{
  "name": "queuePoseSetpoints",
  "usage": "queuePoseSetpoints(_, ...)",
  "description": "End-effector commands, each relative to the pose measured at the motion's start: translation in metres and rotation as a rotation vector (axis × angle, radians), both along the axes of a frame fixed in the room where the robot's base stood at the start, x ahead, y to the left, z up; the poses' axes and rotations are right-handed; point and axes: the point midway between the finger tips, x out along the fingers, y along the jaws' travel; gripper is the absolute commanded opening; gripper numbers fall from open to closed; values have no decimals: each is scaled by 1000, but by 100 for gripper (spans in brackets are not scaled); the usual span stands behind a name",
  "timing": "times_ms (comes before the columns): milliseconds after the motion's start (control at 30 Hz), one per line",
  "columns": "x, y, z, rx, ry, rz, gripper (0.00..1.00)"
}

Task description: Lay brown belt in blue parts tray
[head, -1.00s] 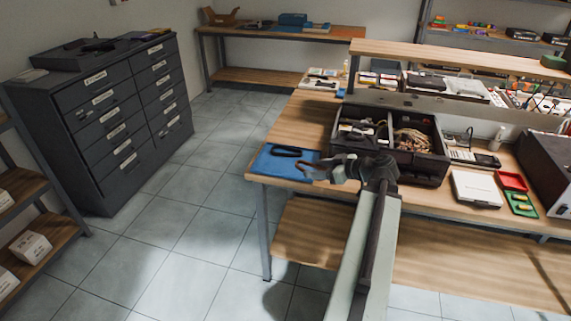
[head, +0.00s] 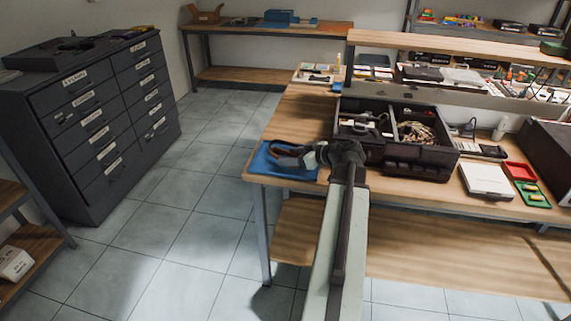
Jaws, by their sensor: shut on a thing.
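The blue parts tray (head: 258,169) lies flat on the front left corner of the wooden workbench. My gripper (head: 297,156) is low over the right part of the tray, coming in from the right. It is shut on the brown belt (head: 284,160), a small dark brownish loop that sticks out to the left of the jaws above the tray. A dark loop (head: 281,146) shows at the back of the tray, partly hidden by the gripper and belt. I cannot tell whether the belt touches the tray.
A black divided case (head: 420,156) with cables and parts stands just right of my gripper. A white box (head: 486,180) and red and green trays (head: 520,171) lie farther right. A dark drawer cabinet (head: 95,120) stands at the left. The floor between is clear.

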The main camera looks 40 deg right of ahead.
Motion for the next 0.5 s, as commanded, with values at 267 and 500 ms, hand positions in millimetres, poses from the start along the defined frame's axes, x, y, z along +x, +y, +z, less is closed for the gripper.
queuePoseSetpoints(267, 4, 5, -6, -4, 16, 12, 67)
queuePoseSetpoints(500, 2, 4, -4, -4, 14, 8, 67)
